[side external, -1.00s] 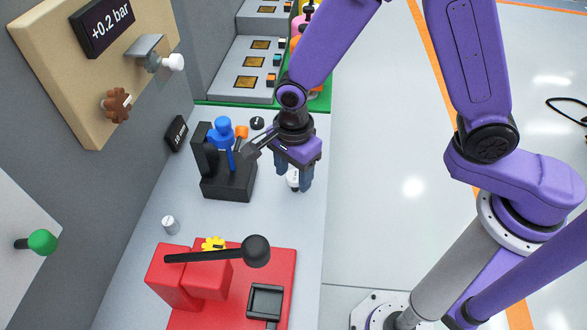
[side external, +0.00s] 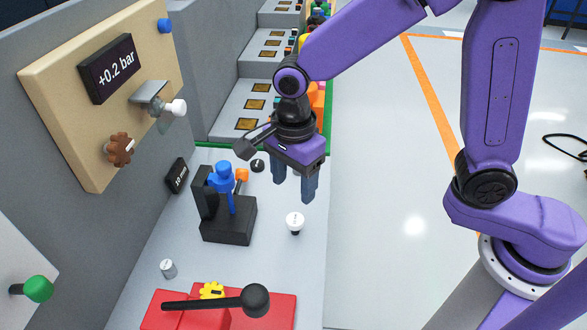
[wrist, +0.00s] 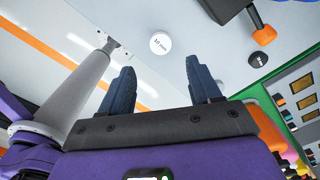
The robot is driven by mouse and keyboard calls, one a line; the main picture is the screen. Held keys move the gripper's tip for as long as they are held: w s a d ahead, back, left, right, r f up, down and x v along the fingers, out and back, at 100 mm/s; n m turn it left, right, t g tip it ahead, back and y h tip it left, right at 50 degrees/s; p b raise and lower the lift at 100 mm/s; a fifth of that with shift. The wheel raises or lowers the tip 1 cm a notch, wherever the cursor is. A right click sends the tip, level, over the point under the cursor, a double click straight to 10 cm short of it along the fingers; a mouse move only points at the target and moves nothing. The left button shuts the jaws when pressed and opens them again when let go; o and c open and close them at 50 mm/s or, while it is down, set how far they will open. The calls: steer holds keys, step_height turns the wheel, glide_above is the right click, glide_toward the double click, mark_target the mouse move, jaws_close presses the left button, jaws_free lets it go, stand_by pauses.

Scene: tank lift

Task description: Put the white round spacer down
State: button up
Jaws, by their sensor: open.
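The white round spacer (side external: 295,219) stands on the grey bench top near its right edge, with a small dark part showing under its white top. In the wrist view its round white face (wrist: 161,43) carries dark print and lies beyond the fingertips, between their lines. My gripper (side external: 294,188) is open and empty above the spacer, fingers pointing down, with a gap between fingertips and spacer. Both spread dark blue fingers also show in the wrist view (wrist: 160,70).
A black stand with a blue part (side external: 228,220) is left of the spacer. A small grey cylinder (side external: 168,268), a red base with a black-knobbed lever (side external: 256,300) and a black round piece (side external: 258,165) are also on the bench. Bench around the spacer is clear.

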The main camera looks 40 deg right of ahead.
step_height(320, 180, up, 2)
steer(key=shift+r, duration=0.2)
steer(key=s+d+n, duration=1.9)
steer(key=n, duration=0.9)
steer(key=shift+r+n, duration=0.3)
steer(key=shift+n, duration=0.1)
